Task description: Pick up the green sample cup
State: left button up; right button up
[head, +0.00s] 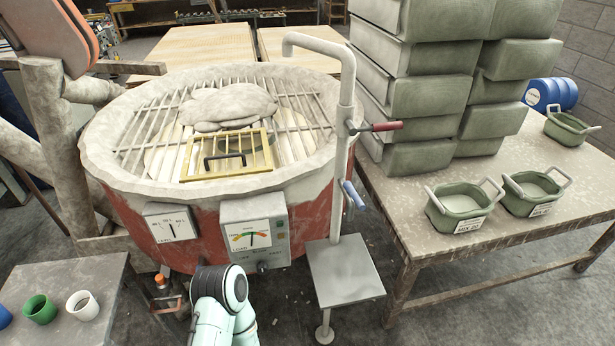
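The green sample cup (40,310) stands upright on a low grey table (75,270) at the lower left. Its open top shows a darker green inside. A white cup (83,305) stands just right of it, and a blue cup (4,317) is cut off by the left edge. Part of one of my arms, pale teal with a dark joint, rises at the bottom, right of the low table and apart from the cups. I cannot make out either gripper's fingers in the head view.
A large red-sided mixer (150,229) with a grated top stands behind the low table. A grey pipe stand (340,150) rises at its right. The right-hand table (420,200) bears stacked green-grey crates (430,95) and several handled tubs (462,204). Floor shows between the tables.

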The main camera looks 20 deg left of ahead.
aim_at(41, 310)
jog(key=u, duration=2.95)
